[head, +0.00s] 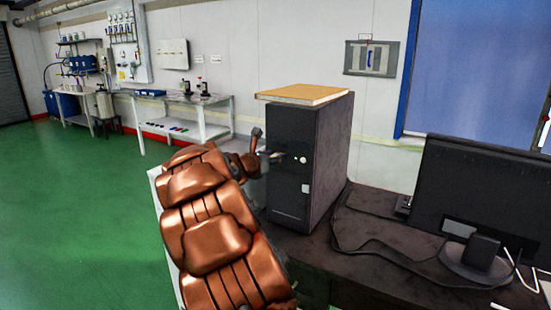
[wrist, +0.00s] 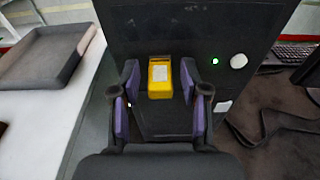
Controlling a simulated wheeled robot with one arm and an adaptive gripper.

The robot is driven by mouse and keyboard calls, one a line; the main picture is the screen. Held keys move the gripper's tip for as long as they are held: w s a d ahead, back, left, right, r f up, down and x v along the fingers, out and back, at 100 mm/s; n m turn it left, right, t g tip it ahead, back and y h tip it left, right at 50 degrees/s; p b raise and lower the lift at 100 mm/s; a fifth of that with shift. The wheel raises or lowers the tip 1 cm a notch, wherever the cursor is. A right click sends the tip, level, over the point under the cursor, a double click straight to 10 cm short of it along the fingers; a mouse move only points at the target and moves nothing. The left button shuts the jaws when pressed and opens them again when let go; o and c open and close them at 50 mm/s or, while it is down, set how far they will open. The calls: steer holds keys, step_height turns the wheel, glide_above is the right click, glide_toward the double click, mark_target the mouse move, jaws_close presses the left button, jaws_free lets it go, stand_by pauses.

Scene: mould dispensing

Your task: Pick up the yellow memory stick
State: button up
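The yellow memory stick (wrist: 160,77) sticks out of the front of the black computer tower (wrist: 210,30), with a pale label on its top. My gripper (wrist: 160,88) is open, with one purple-padded finger on each side of the stick. A narrow gap shows between the stick and each finger. In the head view, my gripper (head: 272,156) is at the front face of the tower (head: 325,165). The stick cannot be made out there, behind my arm and gripper.
A wooden board (head: 303,94) lies on the tower. A monitor (head: 485,195) and cables stand to the right on the dark desk (head: 385,245). In the wrist view, a grey tray (wrist: 45,55) lies on a white surface at left.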

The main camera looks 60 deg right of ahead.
steer(key=c, duration=0.6)
steer(key=shift+r, duration=0.25)
steer(key=shift+a, duration=0.3)
steer(key=shift+c, duration=0.6)
steer(key=a, duration=1.1)
steer(key=a+b, duration=0.1)
steer(key=a, duration=0.5)
steer(key=shift+s, duration=0.4)
steer(key=shift+s+a+p, duration=0.15)
steer(key=shift+a+p, duration=1.1)
steer(key=shift+a, duration=2.35)
steer(key=shift+a, duration=0.1)
